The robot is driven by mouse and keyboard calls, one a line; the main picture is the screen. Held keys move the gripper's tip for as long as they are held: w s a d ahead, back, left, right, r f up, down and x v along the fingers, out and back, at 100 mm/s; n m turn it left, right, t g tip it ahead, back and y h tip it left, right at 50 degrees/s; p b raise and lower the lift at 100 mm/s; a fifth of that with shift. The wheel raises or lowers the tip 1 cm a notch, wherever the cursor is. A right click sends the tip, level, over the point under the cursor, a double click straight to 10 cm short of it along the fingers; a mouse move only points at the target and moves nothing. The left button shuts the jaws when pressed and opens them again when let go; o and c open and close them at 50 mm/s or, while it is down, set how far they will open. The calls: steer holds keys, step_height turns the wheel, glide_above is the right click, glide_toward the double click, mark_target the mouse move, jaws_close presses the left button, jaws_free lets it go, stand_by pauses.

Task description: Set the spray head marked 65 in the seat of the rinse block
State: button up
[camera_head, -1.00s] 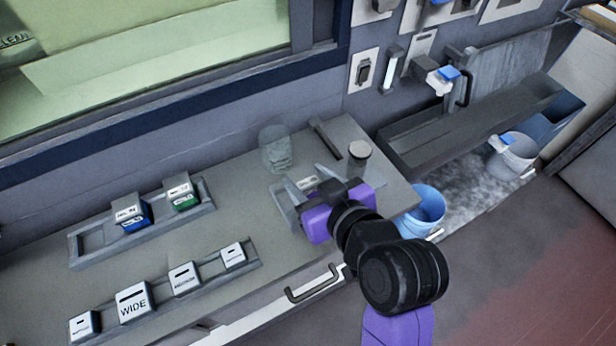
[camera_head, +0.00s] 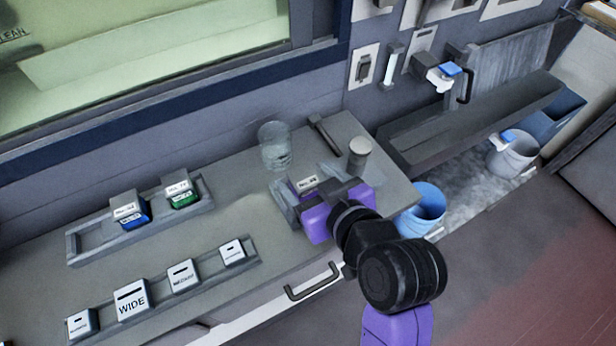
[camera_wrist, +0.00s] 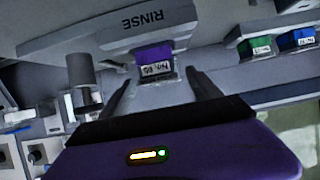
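The purple spray head marked 65 (camera_wrist: 156,64) is at the grey rinse block (camera_wrist: 150,32), whose RINSE lettering reads upside down in the wrist view. The spray head's label (camera_head: 307,184) also shows in the head view, just beyond my gripper. My gripper (camera_wrist: 162,88) is open, with one dark finger on each side of the spray head and a visible gap at both sides. In the head view, my purple gripper body hides much of the rinse block (camera_head: 284,206). I cannot tell whether the head sits fully in the seat.
Blue (camera_head: 132,216) and green (camera_head: 182,195) heads stand in a rear rack. Several white blocks stand in the front rack (camera_head: 212,276). A clear glass (camera_head: 275,147) is behind the rinse block, and a capped cylinder (camera_head: 359,154) is to its right. The middle counter is clear.

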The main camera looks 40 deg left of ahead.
steer(key=v, duration=0.8)
steer(key=shift+b, duration=0.3)
